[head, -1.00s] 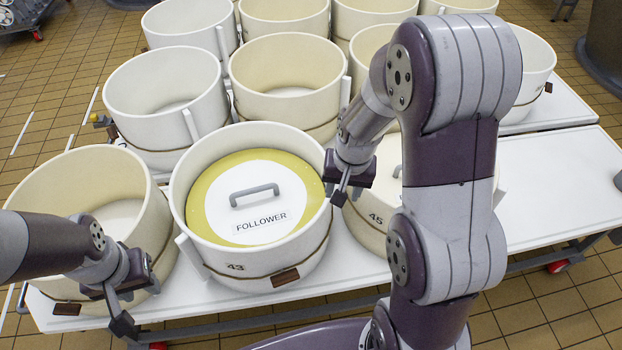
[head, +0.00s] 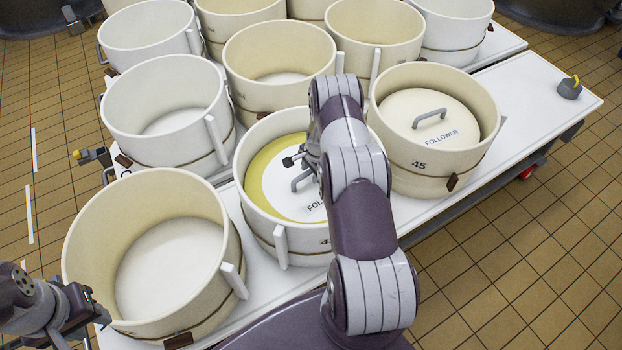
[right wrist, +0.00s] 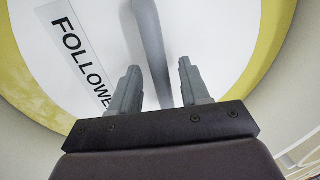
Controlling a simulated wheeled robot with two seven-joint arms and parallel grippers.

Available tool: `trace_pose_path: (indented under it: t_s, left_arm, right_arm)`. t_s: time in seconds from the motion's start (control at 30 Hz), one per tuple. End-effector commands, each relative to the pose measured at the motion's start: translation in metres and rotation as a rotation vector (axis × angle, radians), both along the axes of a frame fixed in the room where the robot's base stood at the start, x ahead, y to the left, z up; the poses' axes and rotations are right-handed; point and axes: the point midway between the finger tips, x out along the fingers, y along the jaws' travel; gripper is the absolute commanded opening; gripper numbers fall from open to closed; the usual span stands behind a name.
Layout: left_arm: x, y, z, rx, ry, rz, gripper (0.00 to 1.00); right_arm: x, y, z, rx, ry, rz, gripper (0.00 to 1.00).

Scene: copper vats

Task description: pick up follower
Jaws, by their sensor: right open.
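The follower (head: 262,168) is a round lid with a yellow rim and white centre, lying inside the cream vat 43 (head: 303,258). Its grey bar handle (head: 301,182) is partly hidden by my right arm in the head view. My right gripper (head: 294,160) is above the follower, at the handle. In the right wrist view my right gripper (right wrist: 157,82) is open, with the handle bar (right wrist: 150,40) running between its fingers, not gripped. My left gripper (head: 75,318) is low at the left, beside the empty front vat; its finger opening is unclear.
A second follower (head: 432,120), all cream, lies in vat 45 (head: 425,165) to the right. Empty vats (head: 165,140) stand close around to the left and behind. The white table (head: 525,95) is mostly bare at the right, with a small grey-yellow object (head: 569,88) on it.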

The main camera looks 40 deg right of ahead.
Motion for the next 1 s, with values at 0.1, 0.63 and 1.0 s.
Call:
trace_pose_path:
  t_s: [0.1,0.63,1.0]
  left_arm:
    - [-0.0001,0.0,0.001,0.0,0.001,0.0,0.39]
    - [0.0,0.0001,0.0004,0.0,0.001,0.0,0.39]
    - [0.0,0.0001,0.0004,0.0,0.001,0.0,0.39]
  right_arm:
    - [0.0016,0.0006,-0.0079,0.0,0.0,0.001,0.46]
    - [0.0016,0.0005,-0.0078,0.0,0.0,0.001,0.0]
    - [0.0018,0.0003,-0.0076,-0.001,-0.001,0.001,0.0]
